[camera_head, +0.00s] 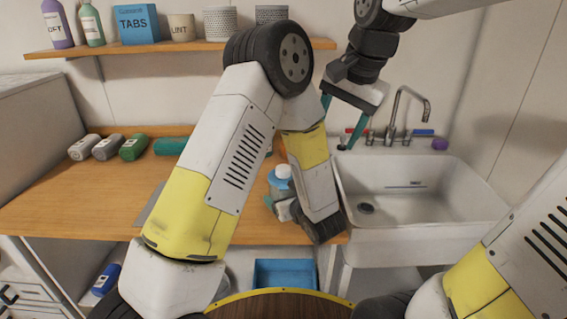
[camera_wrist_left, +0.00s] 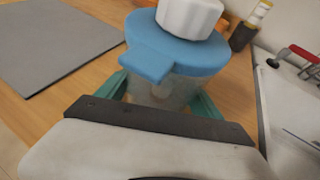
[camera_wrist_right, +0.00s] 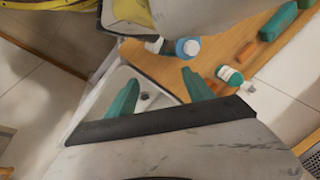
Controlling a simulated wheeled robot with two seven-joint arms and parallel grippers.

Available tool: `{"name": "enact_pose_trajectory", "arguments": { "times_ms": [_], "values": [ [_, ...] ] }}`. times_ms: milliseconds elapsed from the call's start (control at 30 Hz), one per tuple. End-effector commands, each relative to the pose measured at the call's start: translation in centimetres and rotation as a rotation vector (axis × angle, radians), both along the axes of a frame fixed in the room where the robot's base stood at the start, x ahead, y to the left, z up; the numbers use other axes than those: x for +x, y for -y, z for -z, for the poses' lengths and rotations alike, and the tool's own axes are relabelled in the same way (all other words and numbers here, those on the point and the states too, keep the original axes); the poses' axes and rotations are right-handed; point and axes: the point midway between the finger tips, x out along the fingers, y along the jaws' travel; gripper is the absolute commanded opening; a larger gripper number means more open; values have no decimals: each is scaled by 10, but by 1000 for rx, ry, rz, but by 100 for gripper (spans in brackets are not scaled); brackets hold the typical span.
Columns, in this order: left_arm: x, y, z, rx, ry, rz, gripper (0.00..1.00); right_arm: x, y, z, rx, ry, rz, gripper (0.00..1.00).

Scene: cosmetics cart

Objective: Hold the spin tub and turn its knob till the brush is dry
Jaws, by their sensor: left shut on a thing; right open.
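The spin tub (camera_wrist_left: 165,88) has a clear body, a blue lid and a white knob (camera_wrist_left: 190,14) on top. In the head view the tub (camera_head: 281,185) stands near the counter's right end, partly behind my left arm. My left gripper (camera_wrist_left: 158,100) is shut around the tub's body, a teal finger on each side. My right gripper (camera_head: 345,120) is open and empty, fingers pointing down, above and to the right of the tub near the sink. In the right wrist view the tub (camera_wrist_right: 188,47) lies beyond the open fingers. I cannot make out a brush inside the tub.
A white sink (camera_head: 425,195) with a faucet (camera_head: 396,115) is right of the counter (camera_head: 60,205). Several bottles (camera_head: 133,147) lie at the counter's back left. A grey mat (camera_wrist_left: 55,45) lies left of the tub. A shelf (camera_head: 190,45) hangs above.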

Motion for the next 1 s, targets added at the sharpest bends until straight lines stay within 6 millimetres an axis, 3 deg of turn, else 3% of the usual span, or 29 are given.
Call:
{"name": "enact_pose_trajectory", "arguments": {
  "times_ms": [100, 300, 500, 833, 1000],
  "values": [
    [0, 0, 0, -1, 1, 1, 19, 32, -21, 3, 22, -99, 146, 61],
    [0, 0, 0, -1, 1, 1, 19, 77, -58, 14, 21, -240, 422, 61],
    [0, 0, 0, -1, 1, 1, 19, 107, -92, 31, -9, -321, 652, 61],
    [0, 0, 0, 0, 0, 0, 19, 120, -110, 50, -35, -353, 789, 61],
    [0, 0, 0, 0, 0, 0, 19, 119, -109, 77, -36, -355, 790, 61]
  ]
}}
